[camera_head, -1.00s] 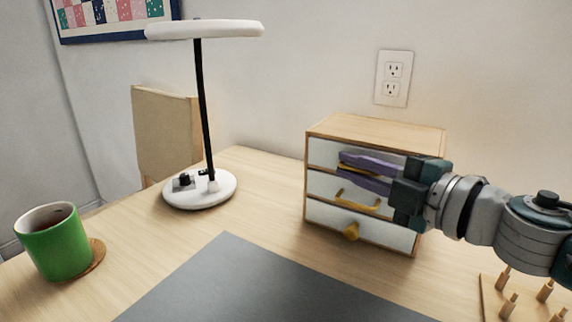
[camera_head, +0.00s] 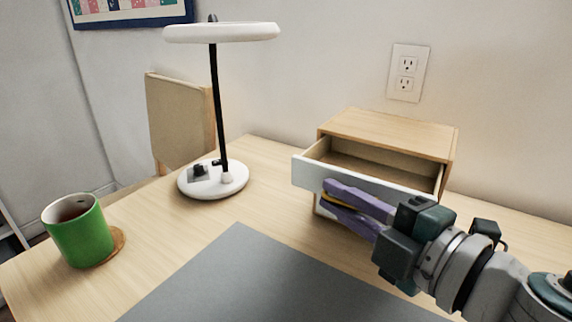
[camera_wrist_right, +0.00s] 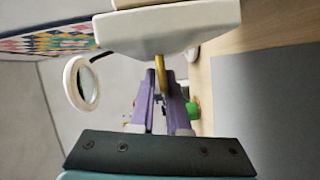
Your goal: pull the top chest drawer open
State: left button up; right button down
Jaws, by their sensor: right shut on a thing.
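The small wooden chest (camera_head: 395,129) stands on the table at the right in the head view. Its white-fronted top drawer (camera_head: 312,171) is pulled well out, and the inside that shows looks empty. My right gripper (camera_head: 328,192), with purple fingers, is shut on the yellow handle of that drawer, in front of its white face. The handle (camera_wrist_right: 159,68) shows between the fingers in the right wrist view, beside the white drawer front (camera_wrist_right: 165,30). The lower drawers are mostly hidden behind the open drawer and my gripper. My left gripper is not in view.
A white desk lamp (camera_head: 221,33) stands left of the chest. A green mug (camera_head: 80,236) sits on a round coaster at the far left. A grey mat (camera_head: 255,285) covers the front middle of the table. A wall outlet (camera_head: 407,73) is behind the chest.

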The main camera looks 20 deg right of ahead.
jog(key=shift+f, duration=0.15)
jog(key=c, duration=1)
grip_release()
jog(key=shift+d, duration=0.1)
jog(key=v, duration=1)
